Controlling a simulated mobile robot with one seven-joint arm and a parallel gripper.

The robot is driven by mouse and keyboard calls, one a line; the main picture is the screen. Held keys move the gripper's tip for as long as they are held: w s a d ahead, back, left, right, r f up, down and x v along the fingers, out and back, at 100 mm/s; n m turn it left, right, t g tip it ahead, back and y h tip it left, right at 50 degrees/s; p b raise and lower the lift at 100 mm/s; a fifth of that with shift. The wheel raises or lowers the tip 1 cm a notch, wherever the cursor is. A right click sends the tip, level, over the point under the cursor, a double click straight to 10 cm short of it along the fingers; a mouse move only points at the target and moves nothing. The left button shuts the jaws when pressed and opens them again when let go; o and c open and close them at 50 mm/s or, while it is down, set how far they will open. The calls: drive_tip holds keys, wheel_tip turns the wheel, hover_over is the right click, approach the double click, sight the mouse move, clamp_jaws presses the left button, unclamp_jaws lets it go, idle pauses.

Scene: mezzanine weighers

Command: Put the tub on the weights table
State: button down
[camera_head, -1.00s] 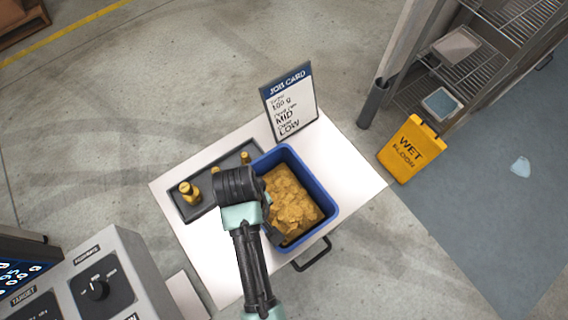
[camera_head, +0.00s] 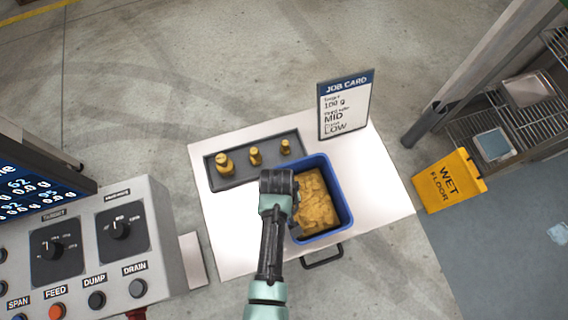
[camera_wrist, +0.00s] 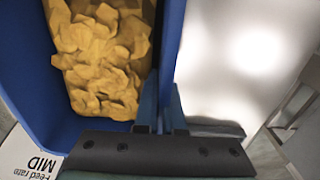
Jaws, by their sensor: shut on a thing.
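The tub (camera_head: 346,208) is blue, open-topped and full of yellow-brown chips (camera_head: 316,197). In the head view it is over the right part of the white weights table (camera_head: 235,228), upright. Whether its base touches the tabletop is hidden. My gripper (camera_wrist: 163,108) is shut on the tub's side wall, one finger inside and one outside, as the wrist view shows; the tub's blue wall (camera_wrist: 169,45) runs between them. In the head view my wrist hides the fingertips and part of the tub's left side.
A dark tray (camera_head: 228,182) with three brass weights lies left of the tub. A job card (camera_head: 345,105) stands behind it. A control panel (camera_head: 85,235) is at the left. A yellow wet-floor sign (camera_head: 448,182) and a wire rack (camera_head: 530,120) are at the right. The table's front left is bare.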

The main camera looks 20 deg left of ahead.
drive_tip(key=shift+w, duration=0.1)
drive_tip(key=shift+f, duration=0.2)
drive_tip(key=c, duration=1)
unclamp_jaws()
drive_tip(key=shift+r, duration=0.15)
